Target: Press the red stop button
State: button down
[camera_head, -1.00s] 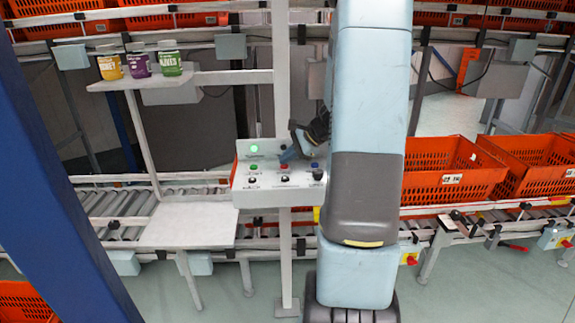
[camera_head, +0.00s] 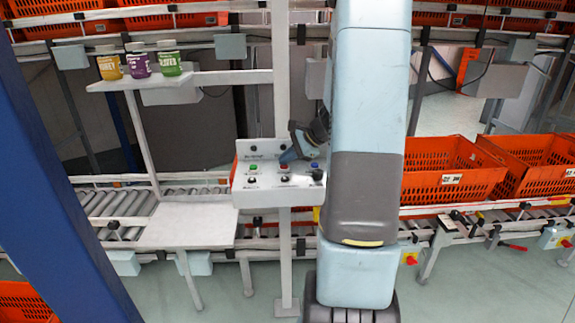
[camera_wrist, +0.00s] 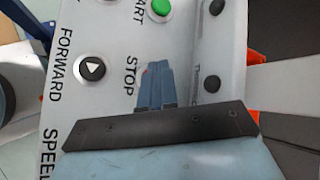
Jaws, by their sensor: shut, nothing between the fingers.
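The grey control box (camera_head: 276,198) stands on a post in front of the conveyor. The red stop button (camera_head: 283,168) shows as a small red spot in the middle of its upper row. My gripper (camera_head: 285,160) is shut and empty, with its fingertips right at that button. In the wrist view my gripper's blue fingers (camera_wrist: 156,68) lie beside the STOP lettering. They cover nearly all of the button, leaving only a faint reddish sliver (camera_wrist: 145,71). Contact itself is hidden.
A green START button (camera_wrist: 160,9) and a black FORWARD knob (camera_wrist: 91,68) sit near my fingers. A blue button (camera_head: 315,166) is to the right on the box. Three jars (camera_head: 140,64) stand on a shelf at upper left. Orange totes (camera_head: 451,170) line the right conveyor.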

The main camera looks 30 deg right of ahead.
aim_at(286, 167)
jog(key=shift+r, duration=0.75)
jog(key=shift+r, duration=2.5)
jog(key=shift+a, duration=0.15)
jog(key=s+a+r+n+g+h, duration=0.1)
jog(key=s+a+r+n+h, duration=0.1)
jog(key=s+a+r+n, duration=0.5)
jog(key=s+a+r+n+g+h, duration=0.2)
jog(key=s+a+n, duration=0.4)
jog(key=s+a, duration=0.35)
jog(key=s+a+r+n+t+h, duration=0.1)
jog(key=s+a+n+h, duration=0.1)
jog(key=s+n, duration=0.3)
jog(key=shift+s+a+r+t, duration=0.15)
jog(key=shift+s+r+t, duration=0.25)
jog(key=shift+s, duration=1.2)
